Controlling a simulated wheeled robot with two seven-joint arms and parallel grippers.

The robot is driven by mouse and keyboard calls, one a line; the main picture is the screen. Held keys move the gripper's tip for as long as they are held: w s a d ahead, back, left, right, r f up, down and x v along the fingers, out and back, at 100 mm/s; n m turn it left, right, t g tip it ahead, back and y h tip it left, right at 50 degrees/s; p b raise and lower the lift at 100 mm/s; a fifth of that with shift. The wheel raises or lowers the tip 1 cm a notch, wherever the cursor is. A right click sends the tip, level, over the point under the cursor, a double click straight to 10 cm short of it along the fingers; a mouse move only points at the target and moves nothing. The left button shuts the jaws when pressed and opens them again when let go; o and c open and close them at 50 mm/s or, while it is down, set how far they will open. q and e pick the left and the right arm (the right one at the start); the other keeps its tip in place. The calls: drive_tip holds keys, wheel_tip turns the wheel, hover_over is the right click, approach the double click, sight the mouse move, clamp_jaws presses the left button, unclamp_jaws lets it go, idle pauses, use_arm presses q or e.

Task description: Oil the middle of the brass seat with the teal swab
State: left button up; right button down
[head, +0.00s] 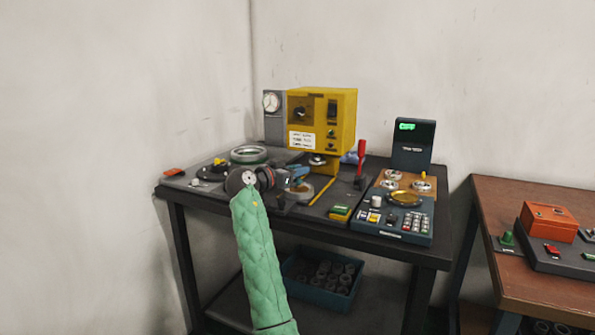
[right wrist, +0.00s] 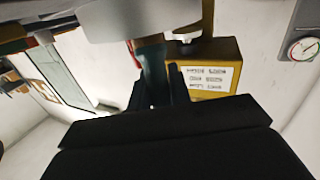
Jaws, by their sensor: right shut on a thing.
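My right gripper (head: 291,182) is over the middle of the dark bench, at the end of my green-sleeved arm. It is shut on the teal swab (head: 299,172). In the right wrist view, the swab's teal handle (right wrist: 154,72) stands between the dark fingers (right wrist: 156,98). The swab's tip cannot be made out. A brass-coloured ring that looks like the brass seat (head: 303,193) lies beside the gripper, in front of the yellow machine; the gripper partly hides it. I cannot tell whether the swab touches it. My left gripper is out of view.
The yellow machine (head: 322,118) stands behind the gripper, with a grey gauge (head: 273,104) to its left. A large metal ring (head: 249,154) lies at the back left. A blue bin (head: 318,294) is below.

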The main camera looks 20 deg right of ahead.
drive_tip(key=shift+f, duration=0.35)
drive_tip(key=shift+s, duration=0.1)
